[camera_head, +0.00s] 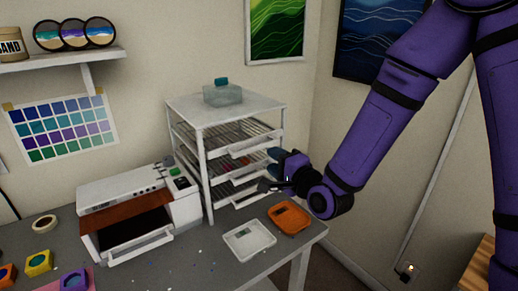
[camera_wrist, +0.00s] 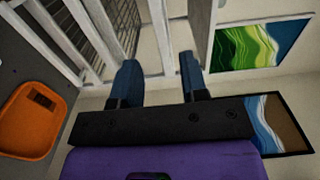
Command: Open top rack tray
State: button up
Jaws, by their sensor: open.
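The white rack (camera_head: 204,160) stands on the table against the wall, with several wire trays stacked in it. The top rack tray (camera_head: 250,146) has a white front with a handle and appears pushed in. My gripper (camera_head: 270,170) is at the rack's right front side, its blue fingers spread near the tray fronts. In the wrist view my gripper (camera_wrist: 158,68) is open and empty, with white bars of the rack (camera_wrist: 92,35) beyond and left of the fingertips. I cannot tell which tray the fingers are level with; the gripper hides part of the lower tray fronts.
A clear container with a teal cap (camera_head: 222,94) sits on top of the rack. A white tray (camera_head: 249,241) and an orange tray (camera_head: 290,218) lie on the table in front, below my gripper. A white machine (camera_head: 135,210) stands left of the rack.

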aim_at(258, 149)
jog(key=x, duration=0.8)
jog(key=shift+w+a, duration=0.2)
grip_shut()
